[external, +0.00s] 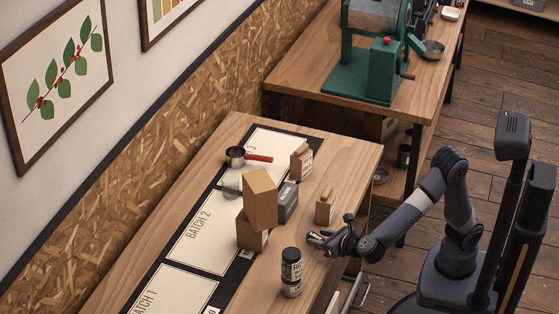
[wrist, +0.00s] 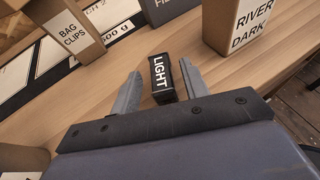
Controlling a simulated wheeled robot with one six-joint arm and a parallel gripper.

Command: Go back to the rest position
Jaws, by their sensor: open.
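My gripper (external: 322,240) is at the right edge of the near wooden table, low over its top, with the arm reaching in from the right. In the wrist view my gripper (wrist: 158,75) has its two grey fingers apart. A small black block (wrist: 163,78) with a white "LIGHT" label shows between the fingers. I cannot tell whether either finger touches it.
A brown "RIVER DARK" box (wrist: 236,35) and a "BAG CLIPS" box (wrist: 66,32) stand beyond the fingers. A dark jar (external: 291,270), stacked cardboard boxes (external: 260,200) and a red-handled scoop (external: 236,156) are on the table. A green machine (external: 378,70) stands on the far table.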

